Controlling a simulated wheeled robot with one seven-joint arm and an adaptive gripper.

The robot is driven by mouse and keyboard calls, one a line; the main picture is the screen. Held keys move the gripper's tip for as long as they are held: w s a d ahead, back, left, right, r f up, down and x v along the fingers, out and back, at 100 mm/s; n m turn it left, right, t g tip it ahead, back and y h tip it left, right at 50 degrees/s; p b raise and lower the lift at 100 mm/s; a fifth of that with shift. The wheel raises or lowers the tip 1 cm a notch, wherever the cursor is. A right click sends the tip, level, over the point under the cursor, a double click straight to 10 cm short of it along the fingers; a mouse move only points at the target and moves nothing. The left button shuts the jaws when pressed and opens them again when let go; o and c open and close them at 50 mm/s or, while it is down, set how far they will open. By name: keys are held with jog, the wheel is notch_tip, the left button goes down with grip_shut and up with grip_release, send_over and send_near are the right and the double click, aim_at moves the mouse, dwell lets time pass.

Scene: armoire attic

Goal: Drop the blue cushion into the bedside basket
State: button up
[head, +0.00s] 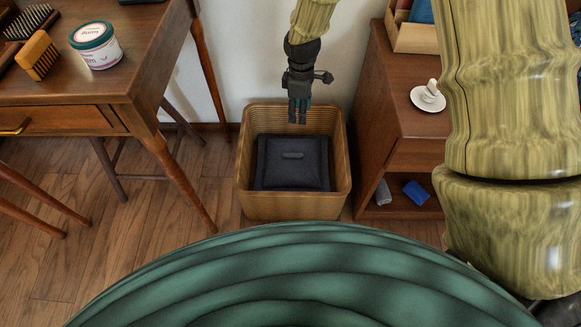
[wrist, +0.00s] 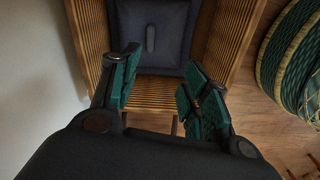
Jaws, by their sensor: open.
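The dark blue cushion (head: 292,170) lies inside the woven basket (head: 245,190), with a small raised tab on its top. The basket stands on the floor between two pieces of wooden furniture. My gripper (head: 297,118) is above the back part of the basket, pointing down, open and empty. In the wrist view, my gripper's green-padded fingers (wrist: 155,90) are spread apart, and the cushion (wrist: 152,42) lies beyond them, apart from them. The basket's slatted wall (wrist: 158,92) shows between the fingers.
A wooden desk (head: 130,75) with a tub (head: 97,47) and brushes stands at the left. A wooden nightstand (head: 400,122) at the right holds a white dish (head: 428,100); a blue item (head: 416,192) lies on its lower shelf. Wood floor (head: 130,240) shows at the front left.

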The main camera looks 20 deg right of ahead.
notch_tip(320, 180, up, 8)
dwell(0.4)
dwell(0.4)
